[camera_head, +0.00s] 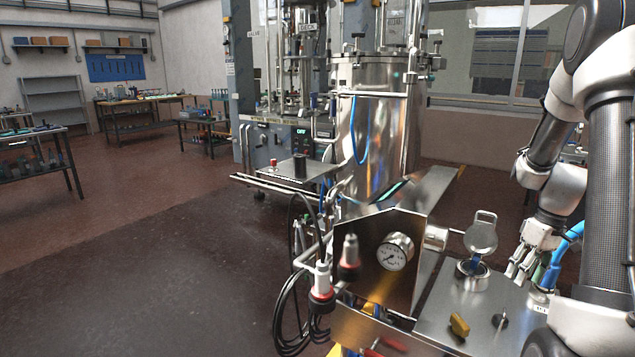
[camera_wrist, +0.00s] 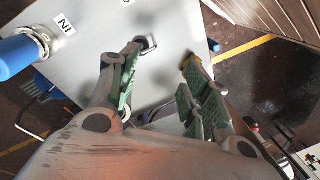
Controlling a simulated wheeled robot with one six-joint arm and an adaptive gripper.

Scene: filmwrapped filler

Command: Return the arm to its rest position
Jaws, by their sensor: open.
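My gripper (camera_head: 522,265) points down above the right part of the steel worktop (camera_head: 455,310). In the wrist view my gripper (camera_wrist: 163,68) has its two green-padded fingers spread apart, with nothing between them. My arm (camera_head: 555,150) is bent and reaches down along the right side of the head view. The gripper is close to a blue fitting (camera_head: 568,245); I cannot tell whether they touch.
A port with a raised round lid (camera_head: 480,238) stands left of the gripper. Black cables (camera_head: 290,290) hang at the worktop's left. The floor at left is clear.

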